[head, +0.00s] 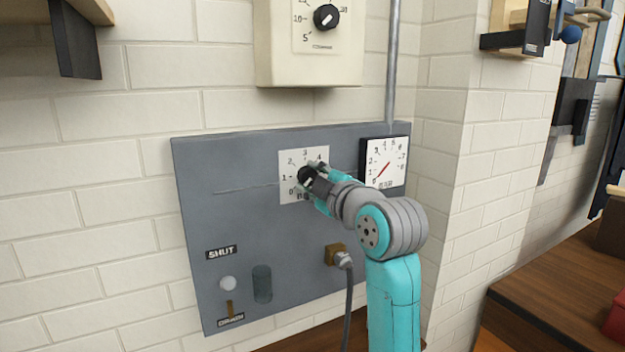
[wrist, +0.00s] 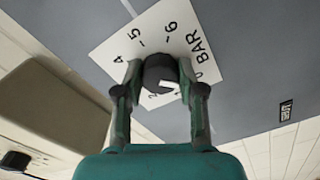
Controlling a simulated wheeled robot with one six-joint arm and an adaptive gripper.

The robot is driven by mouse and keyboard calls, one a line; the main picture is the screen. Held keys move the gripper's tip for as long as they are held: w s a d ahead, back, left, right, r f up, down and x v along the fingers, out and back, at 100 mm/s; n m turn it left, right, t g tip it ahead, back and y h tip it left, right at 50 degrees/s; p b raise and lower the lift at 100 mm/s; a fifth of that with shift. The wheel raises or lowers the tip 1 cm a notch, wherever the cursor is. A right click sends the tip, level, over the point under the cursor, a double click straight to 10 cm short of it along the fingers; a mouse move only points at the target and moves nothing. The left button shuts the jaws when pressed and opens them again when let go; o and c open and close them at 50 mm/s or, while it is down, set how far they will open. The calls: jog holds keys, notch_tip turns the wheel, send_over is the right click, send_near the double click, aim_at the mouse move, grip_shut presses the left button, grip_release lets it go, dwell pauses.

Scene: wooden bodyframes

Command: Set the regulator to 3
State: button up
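The regulator is a dark round knob on a white square scale plate (head: 287,170) on the grey panel. In the head view, the digits 0 to 4 show along its left and top; my gripper (head: 313,184) covers its right side. In the wrist view, the knob (wrist: 158,68) sits between the two fingertips of my gripper (wrist: 160,75), which appear to touch its sides. A white mark on the knob faces the lower right there, but I cannot read its exact value.
The grey panel (head: 225,185) also carries a SHUT/DRAIN lever (head: 229,284) and a brass fitting with a hose (head: 337,255). A cream box with a black dial (head: 326,17) hangs above. A vertical pipe (head: 392,70) runs above the gauge. A wooden bench (head: 545,285) stands at right.

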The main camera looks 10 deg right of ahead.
jog(key=c, duration=0.4)
jog(key=shift+c, duration=0.2)
jog(key=shift+m, duration=0.4)
jog(key=m, duration=0.6)
jog(key=shift+f, duration=0.1)
jog(key=m, duration=0.6)
jog(key=shift+a+m, duration=0.1)
jog(key=shift+m, duration=0.3)
jog(key=m, duration=1.3)
jog(key=shift+a, duration=0.1)
